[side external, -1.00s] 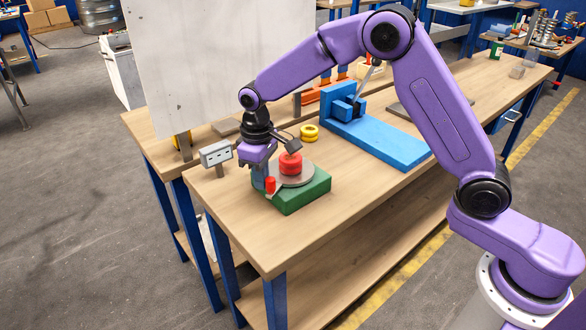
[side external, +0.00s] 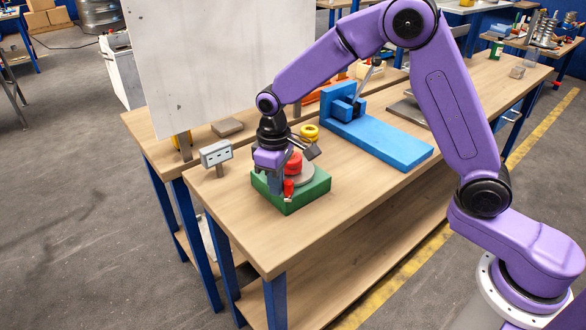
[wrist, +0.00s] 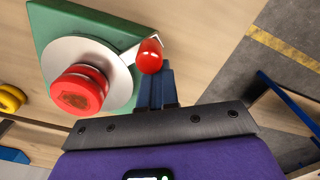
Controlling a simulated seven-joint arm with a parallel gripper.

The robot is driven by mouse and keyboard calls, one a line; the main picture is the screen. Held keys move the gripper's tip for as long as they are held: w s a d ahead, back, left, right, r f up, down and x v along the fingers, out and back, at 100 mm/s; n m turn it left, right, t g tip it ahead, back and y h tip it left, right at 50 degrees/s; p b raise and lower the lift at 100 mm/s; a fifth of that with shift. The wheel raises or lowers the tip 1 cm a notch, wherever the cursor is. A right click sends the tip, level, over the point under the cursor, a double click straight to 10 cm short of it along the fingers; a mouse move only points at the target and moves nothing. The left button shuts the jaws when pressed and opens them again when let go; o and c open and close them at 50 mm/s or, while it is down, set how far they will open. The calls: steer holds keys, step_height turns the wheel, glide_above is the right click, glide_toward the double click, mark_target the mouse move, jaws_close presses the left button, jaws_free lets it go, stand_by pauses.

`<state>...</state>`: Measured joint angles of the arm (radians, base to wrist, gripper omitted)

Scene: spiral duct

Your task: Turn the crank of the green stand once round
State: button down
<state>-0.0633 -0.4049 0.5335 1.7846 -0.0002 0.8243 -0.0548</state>
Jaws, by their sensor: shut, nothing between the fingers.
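The green stand (side external: 312,198) sits near the bench's front edge. It carries a grey disc (wrist: 112,62) with a red cylinder (wrist: 80,90) at its middle, and a red upright crank handle (side external: 288,188) at the end of a pale arm. In the wrist view the crank handle (wrist: 150,56) is at the stand's edge. My gripper (side external: 277,190) is low beside the handle, on its left in the side view. In the wrist view its blue fingers (wrist: 157,74) are together, empty, close against the handle; I cannot tell whether they touch.
A small grey box with a face-like panel (side external: 216,154) stands left of the stand. A white panel (side external: 225,65) rises behind. The bench front right of the stand is clear.

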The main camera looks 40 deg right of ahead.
steer(key=shift+s+d, duration=0.6)
steer(key=shift+s, duration=0.2)
steer(key=shift+s+d, duration=0.65)
steer(key=shift+d, duration=0.15)
